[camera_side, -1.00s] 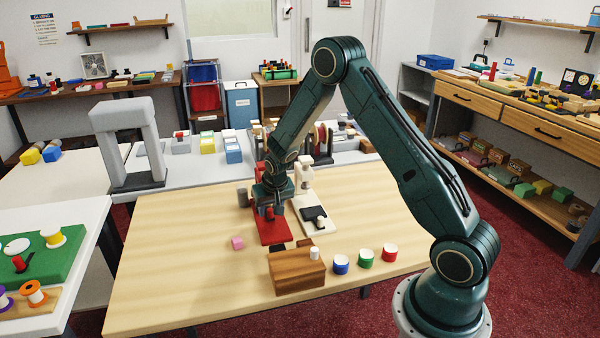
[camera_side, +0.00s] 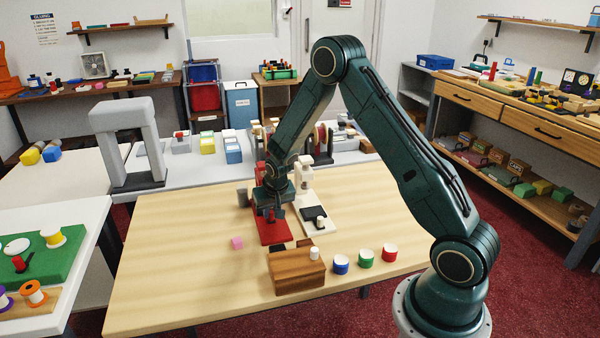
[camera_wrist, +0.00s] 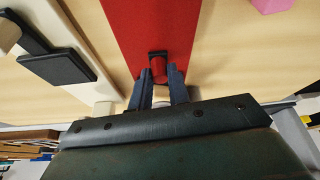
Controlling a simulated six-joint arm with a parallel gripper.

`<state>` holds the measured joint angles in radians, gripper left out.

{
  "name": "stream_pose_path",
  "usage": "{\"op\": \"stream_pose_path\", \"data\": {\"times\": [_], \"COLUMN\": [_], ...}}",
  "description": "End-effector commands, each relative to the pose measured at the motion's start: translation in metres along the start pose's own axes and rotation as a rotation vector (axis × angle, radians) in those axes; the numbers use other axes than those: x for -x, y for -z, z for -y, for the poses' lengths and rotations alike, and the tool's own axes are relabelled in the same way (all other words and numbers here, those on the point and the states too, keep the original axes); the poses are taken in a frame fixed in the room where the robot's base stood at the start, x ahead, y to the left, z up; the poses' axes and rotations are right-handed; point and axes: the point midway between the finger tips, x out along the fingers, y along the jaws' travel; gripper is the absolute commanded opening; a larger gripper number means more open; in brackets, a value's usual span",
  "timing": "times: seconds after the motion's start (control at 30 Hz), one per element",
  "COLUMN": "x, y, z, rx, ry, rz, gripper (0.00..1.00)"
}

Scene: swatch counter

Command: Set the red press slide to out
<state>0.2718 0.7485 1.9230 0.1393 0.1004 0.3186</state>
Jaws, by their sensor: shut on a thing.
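The red press (camera_side: 273,232) stands on the table with its flat red base toward the front. The base also fills the middle of the wrist view (camera_wrist: 150,22). My gripper (camera_side: 270,213) is low over this base. In the wrist view its two dark fingers (camera_wrist: 160,86) are shut on the red knob of the slide (camera_wrist: 159,70), which has a dark plate behind it. The rest of the slide is hidden by my gripper.
A white press (camera_side: 318,226) with a black slide stands close on the right. A wooden block (camera_side: 297,272) with a white peg and several coloured spools are in front. The table's left front is clear.

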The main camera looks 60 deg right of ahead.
Motion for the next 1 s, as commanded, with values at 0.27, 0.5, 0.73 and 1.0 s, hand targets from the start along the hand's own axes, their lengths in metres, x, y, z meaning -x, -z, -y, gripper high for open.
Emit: {"op": "stream_pose_path", "data": {"times": [0.27, 0.5, 0.73, 1.0], "x": [0.015, 0.026, 0.028, 0.028], "y": [-0.036, -0.063, -0.068, -0.069], "z": [0.007, 0.011, 0.012, 0.012], "rx": [0.004, 0.004, 0.003, 0.004], "ry": [0.003, 0.002, 0.003, 0.003], "rz": [0.002, 0.002, 0.004, 0.007], "gripper": [0.0, 0.0, 0.0, 0.4]}}
